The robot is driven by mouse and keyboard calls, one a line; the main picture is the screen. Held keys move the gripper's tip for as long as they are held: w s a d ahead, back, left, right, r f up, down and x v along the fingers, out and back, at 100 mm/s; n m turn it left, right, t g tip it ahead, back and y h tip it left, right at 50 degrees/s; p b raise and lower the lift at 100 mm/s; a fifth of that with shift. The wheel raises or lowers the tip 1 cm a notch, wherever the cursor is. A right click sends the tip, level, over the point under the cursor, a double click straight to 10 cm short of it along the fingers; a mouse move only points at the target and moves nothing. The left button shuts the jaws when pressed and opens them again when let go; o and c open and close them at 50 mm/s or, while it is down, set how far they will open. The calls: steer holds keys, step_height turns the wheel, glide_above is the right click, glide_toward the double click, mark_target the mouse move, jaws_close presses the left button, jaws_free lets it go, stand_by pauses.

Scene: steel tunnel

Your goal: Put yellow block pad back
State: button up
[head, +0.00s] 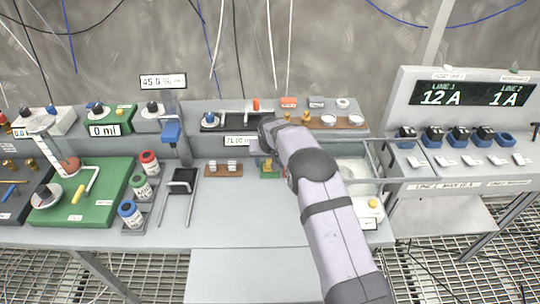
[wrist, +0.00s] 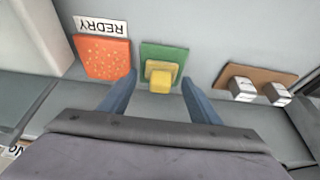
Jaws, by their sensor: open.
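The yellow block (wrist: 162,86) has a wider yellow base and sits on a square green pad (wrist: 151,50) on the grey bench. In the head view the green pad (head: 266,175) and yellow block (head: 268,163) show just left of my arm, partly crowded by it. My gripper (wrist: 160,80) is open and empty. In the wrist view its two blue fingers stand on either side of the yellow block, apart from it. In the head view my wrist hides most of the fingers.
An orange speckled pad (wrist: 103,60) with a REDRY label (wrist: 101,26) lies beside the green pad. A brown board (head: 212,174) with two silver blocks lies on the other side. A raised back shelf (head: 203,140) holds small items. The bench front (head: 238,215) is clear.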

steer(key=b+v, duration=0.3)
steer(key=v, duration=0.9)
steer(key=s+d+f+g, duration=0.1)
steer(key=s+d, duration=0.3)
steer(key=s, duration=0.8)
steer(key=s+d+f+g, duration=0.1)
steer(key=s+d, duration=0.3)
steer(key=s, duration=0.9)
steer(key=s+d+f+g, duration=0.1)
steer(key=s+d, duration=0.4)
steer(key=s, duration=0.7)
steer(key=shift+s+f+g, duration=0.35)
steer(key=shift+s+g, duration=0.05)
steer(key=shift+g, duration=0.4)
steer(key=shift+r+p, duration=0.75)
steer(key=shift+p, duration=0.1)
